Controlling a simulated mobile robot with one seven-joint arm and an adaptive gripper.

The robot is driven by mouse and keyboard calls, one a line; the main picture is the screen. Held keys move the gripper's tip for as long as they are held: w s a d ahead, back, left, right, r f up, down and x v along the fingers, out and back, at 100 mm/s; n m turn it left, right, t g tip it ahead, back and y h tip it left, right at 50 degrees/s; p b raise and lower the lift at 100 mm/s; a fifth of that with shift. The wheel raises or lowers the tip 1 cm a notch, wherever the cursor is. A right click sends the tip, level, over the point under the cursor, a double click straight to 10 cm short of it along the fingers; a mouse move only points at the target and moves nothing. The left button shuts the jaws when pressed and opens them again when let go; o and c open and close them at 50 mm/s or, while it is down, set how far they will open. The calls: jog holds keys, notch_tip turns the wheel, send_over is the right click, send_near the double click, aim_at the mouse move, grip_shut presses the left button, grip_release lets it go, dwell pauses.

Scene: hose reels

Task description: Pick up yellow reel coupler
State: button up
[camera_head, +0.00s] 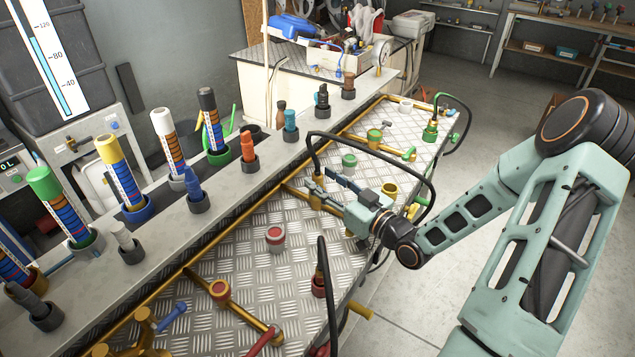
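My gripper (320,180) is over the diamond-plate table, right of centre, with its fingers pointing left. Its two grey fingers look spread apart. A black hose (312,153) comes down right at the fingertips, and its lower end is partly hidden there. A small yellow-gold fitting (315,203) shows just below the fingertips. I cannot tell whether it is the reel coupler or part of the gold pipe, or whether the fingers touch it. A yellow ring-shaped socket (390,188) stands behind the gripper's body on the right.
Gold pipes run across the table. A red-topped canister (275,238), a green one (349,160) and a green fitting (430,131) stand on it. Black hoses arch over the plate. A grey ledge (225,195) on the left holds several coloured cylinders in cups.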

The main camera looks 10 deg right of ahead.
grip_shut()
dwell(0.3)
